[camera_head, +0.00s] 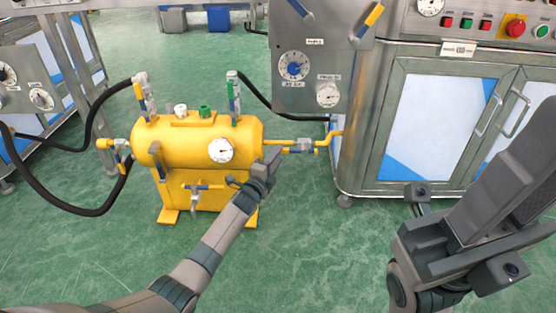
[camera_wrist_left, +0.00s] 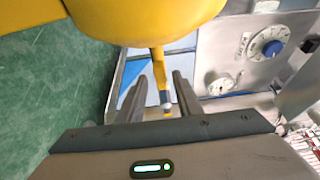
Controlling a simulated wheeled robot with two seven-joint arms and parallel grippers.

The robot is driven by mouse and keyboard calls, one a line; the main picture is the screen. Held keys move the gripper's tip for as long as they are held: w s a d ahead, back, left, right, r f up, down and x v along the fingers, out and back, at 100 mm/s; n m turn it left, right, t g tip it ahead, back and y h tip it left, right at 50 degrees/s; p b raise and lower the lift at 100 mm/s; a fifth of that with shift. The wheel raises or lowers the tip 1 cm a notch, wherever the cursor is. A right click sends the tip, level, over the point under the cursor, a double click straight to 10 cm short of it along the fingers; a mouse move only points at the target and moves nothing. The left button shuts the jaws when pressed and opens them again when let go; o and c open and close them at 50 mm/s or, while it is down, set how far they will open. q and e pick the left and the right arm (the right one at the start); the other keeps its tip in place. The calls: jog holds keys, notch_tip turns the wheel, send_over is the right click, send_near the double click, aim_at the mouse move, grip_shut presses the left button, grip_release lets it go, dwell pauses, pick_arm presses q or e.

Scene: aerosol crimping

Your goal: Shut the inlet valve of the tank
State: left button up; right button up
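The yellow tank (camera_head: 185,140) stands on the floor at left centre, and its underside (camera_wrist_left: 150,18) fills the top of the left wrist view. On its right, a yellow pipe carries a grey valve (camera_head: 303,146) towards the steel cabinet. Another valve (camera_head: 120,150) is on its left end. I cannot tell which is the inlet valve. My left gripper (camera_head: 274,160) is just below and left of the right-hand valve. Its fingers (camera_wrist_left: 161,84) are apart, with the pipe seen beyond the gap; contact is not visible. My right gripper (camera_head: 455,245) is at lower right; its finger opening is unclear.
A lever valve (camera_head: 197,187) is on the tank's lower front, and a gauge (camera_head: 221,150) on its right front. Black hoses (camera_head: 75,208) run left. A steel cabinet (camera_head: 380,150) with a dial panel (camera_head: 290,90) stands to the right. Green floor is free in front.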

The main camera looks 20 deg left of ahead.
pick_arm(q)
jog(key=shift+w+d, duration=0.1)
jog(key=shift+w, duration=0.55)
grip_shut()
jog(key=shift+r, duration=0.1)
